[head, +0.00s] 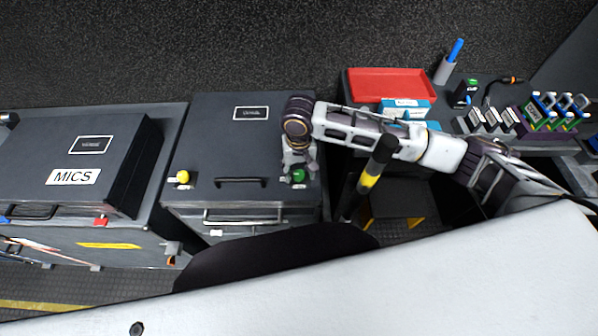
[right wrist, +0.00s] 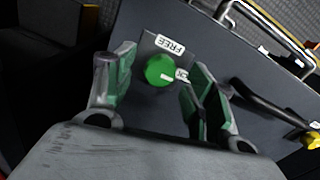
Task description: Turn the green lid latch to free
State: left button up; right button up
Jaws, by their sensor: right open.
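The green lid latch (head: 298,176) is a round knob near the front right corner of the dark grey case lid (head: 225,135). In the right wrist view the green latch (right wrist: 160,71) shows a white pointer mark on its right side. A label reading FREE (right wrist: 170,44) sits beside it, and another label is partly covered at the pointer. My right gripper (head: 298,165) is above the latch; in the right wrist view its open fingers (right wrist: 155,85) stand on either side of the latch with gaps. My left gripper is not in view.
A yellow knob (head: 182,177) is at the lid's left front, with a black handle (head: 240,181) between the knobs. A MICS case (head: 75,165) stands at left. A red tray (head: 390,84) is at right. A black and yellow post (head: 375,165) stands near my right arm.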

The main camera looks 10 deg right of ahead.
jog(key=shift+f, duration=0.65)
jog(key=c, duration=1.1)
jog(key=shift+o, duration=0.2)
